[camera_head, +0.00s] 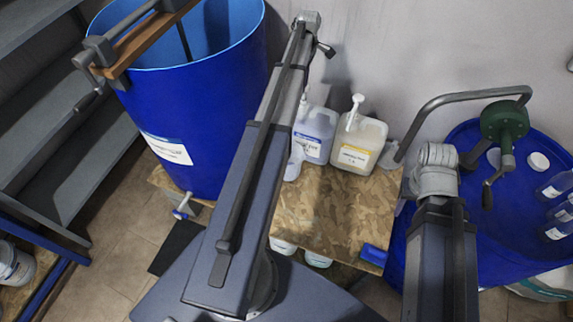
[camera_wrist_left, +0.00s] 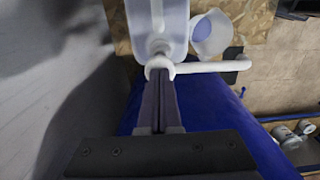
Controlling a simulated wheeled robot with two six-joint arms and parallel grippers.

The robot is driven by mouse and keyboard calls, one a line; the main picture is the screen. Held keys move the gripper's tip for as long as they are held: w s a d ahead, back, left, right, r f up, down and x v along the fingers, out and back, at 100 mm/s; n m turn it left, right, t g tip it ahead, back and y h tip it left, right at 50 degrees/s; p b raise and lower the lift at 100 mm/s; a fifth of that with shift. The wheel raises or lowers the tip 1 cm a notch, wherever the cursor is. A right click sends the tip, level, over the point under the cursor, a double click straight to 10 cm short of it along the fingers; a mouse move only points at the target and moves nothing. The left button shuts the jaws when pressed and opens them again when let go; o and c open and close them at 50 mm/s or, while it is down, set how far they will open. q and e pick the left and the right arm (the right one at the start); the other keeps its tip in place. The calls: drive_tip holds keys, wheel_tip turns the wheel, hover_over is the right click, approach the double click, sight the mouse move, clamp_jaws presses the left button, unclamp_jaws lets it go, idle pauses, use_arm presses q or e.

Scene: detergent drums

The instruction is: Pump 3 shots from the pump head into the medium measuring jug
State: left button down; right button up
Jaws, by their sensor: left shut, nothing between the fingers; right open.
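A translucent container with a blue label (camera_head: 315,135) stands on the wood-chip board. My left arm partly hides its white pump head (camera_wrist_left: 160,66). In the left wrist view, its nozzle sticks out to the right, and the container (camera_wrist_left: 176,22) is below. My left gripper (camera_wrist_left: 160,78) is shut and empty, its tips over the pump head; I cannot tell whether they touch. A white measuring jug (camera_wrist_left: 212,34) with pale lilac inside stands beside the container, below the nozzle's level. It also shows in the head view (camera_head: 294,163). My right gripper (camera_head: 437,172) is open, its fingers hard to make out.
A second pump container, yellow-labelled (camera_head: 358,145), stands right of the first. A tall blue drum (camera_head: 205,110) is left. Another blue drum (camera_head: 515,225) with a green crank pump (camera_head: 504,121) is right. The board's front (camera_head: 325,215) is bare except for a blue object (camera_head: 374,255).

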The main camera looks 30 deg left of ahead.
use_arm(q)
drive_tip(key=shift+f+b, duration=1.85)
drive_tip(key=shift+f, duration=0.25)
wheel_tip(320, 180, up, 6)
drive_tip(key=p, duration=0.6)
drive_tip(key=shift+f, duration=0.2)
drive_tip(key=shift+f+b, duration=2.85)
drive_tip(key=shift+b, duration=0.2)
drive_tip(key=shift+r+p, duration=3)
wheel_tip(320, 180, up, 6)
drive_tip(key=p, duration=0.6)
